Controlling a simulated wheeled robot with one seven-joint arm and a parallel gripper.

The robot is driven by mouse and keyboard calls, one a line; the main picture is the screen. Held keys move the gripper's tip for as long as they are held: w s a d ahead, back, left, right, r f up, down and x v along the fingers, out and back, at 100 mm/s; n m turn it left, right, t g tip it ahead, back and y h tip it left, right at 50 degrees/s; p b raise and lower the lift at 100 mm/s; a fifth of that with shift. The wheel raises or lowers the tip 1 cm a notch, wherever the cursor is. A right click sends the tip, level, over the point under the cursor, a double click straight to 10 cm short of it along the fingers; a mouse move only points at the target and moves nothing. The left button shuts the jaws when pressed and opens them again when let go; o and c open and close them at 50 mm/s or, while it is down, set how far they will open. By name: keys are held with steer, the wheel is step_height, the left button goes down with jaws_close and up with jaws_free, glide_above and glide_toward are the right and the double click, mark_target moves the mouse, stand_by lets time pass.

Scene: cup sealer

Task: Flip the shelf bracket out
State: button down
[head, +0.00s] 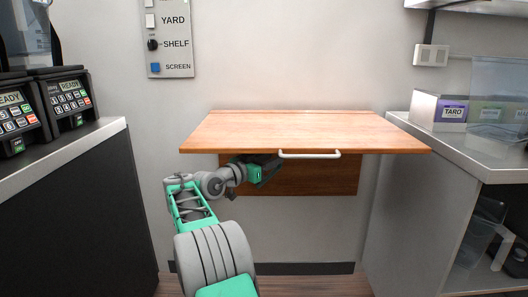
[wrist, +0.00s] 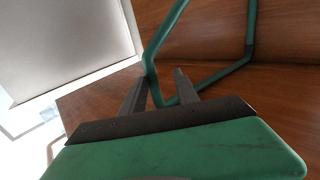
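The wooden shelf (head: 300,128) juts out level from the wall, with a white handle (head: 309,154) on its front edge. The shelf bracket (wrist: 154,75) is a bent green tube, seen in the wrist view against wood; the shelf hides it in the head view. My gripper (head: 268,168) is under the left half of the shelf, partly hidden by its front edge. In the wrist view, its two grey fingers (wrist: 160,82) are apart, with the lower corner of the green tube between them. Whether a finger touches the tube cannot be told.
A wooden back panel (head: 310,178) is on the wall below the shelf. A dark counter with keypad machines (head: 70,97) stands at left. A grey cabinet (head: 410,190) with a TARO box (head: 440,111) stands close at right. A wall switch panel (head: 168,40) is above left.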

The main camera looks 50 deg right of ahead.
steer(key=w, duration=0.1)
steer(key=w+a+g+p, duration=0.1)
steer(key=w+a+m+g, duration=0.1)
steer(key=shift+w+r, duration=0.15)
steer(key=shift+w, duration=0.15)
steer(key=shift+w+a+f, duration=0.15)
steer(key=shift+a+f, duration=0.05)
steer(key=shift+f, duration=0.1)
steer(key=c, duration=1.6)
jaws_free()
steer(key=shift+w+d+f, duration=0.1)
steer(key=shift+d, duration=0.05)
steer(key=shift+o, duration=1.2)
steer(key=shift+r, duration=0.2)
